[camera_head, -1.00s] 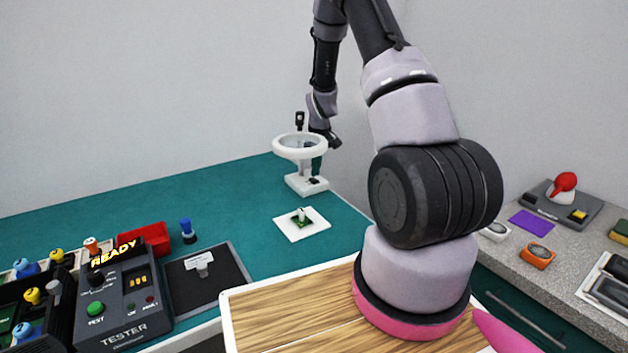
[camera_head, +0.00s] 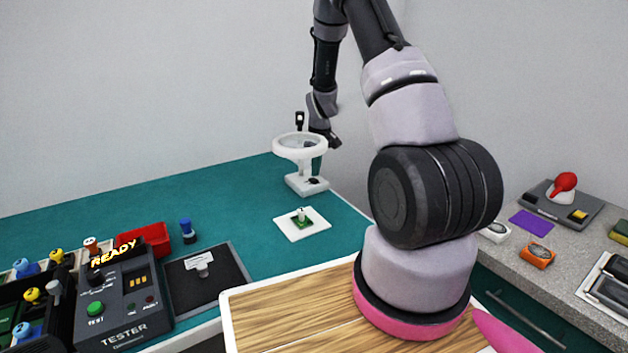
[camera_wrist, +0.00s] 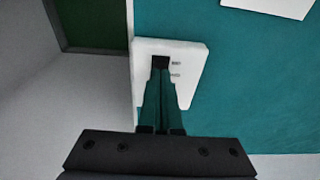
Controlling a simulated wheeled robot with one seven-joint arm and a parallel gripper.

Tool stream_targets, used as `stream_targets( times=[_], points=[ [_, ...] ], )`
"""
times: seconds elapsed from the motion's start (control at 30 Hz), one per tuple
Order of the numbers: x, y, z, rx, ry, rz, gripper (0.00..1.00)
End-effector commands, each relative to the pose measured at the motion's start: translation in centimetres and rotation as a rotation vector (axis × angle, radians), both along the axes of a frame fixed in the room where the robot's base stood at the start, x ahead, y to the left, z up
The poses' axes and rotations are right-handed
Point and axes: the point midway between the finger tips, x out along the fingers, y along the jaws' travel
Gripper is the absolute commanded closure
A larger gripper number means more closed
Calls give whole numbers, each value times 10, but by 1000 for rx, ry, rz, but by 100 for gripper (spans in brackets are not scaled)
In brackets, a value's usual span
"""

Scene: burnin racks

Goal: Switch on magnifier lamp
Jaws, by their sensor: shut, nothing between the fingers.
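The magnifier lamp (camera_head: 285,148) is white, with a round ring head above a flat base (camera_head: 300,186). It stands at the back right of the green bench. My gripper (camera_wrist: 160,75) is shut and empty, pointing down at the lamp's base, which shows in the wrist view (camera_wrist: 193,58). Its fingertips are over or touching a small black switch (camera_wrist: 160,62) on the base; I cannot tell whether they touch. In the head view my wrist is just behind and right of the ring, and the fingertips are hard to make out. No lamp glow is visible.
The tester (camera_head: 125,305) reads READY at the left, near a red bin (camera_head: 152,238). A grey counter (camera_head: 560,262) holds several items at the right.

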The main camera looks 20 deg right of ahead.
Motion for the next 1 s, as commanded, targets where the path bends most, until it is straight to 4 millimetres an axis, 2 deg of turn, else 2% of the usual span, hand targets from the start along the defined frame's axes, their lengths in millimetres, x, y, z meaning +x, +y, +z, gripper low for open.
stream_targets(
  times=[1.0],
  points=[
    [0, 0, -12, 0, 0, 0, 100]
  ],
)
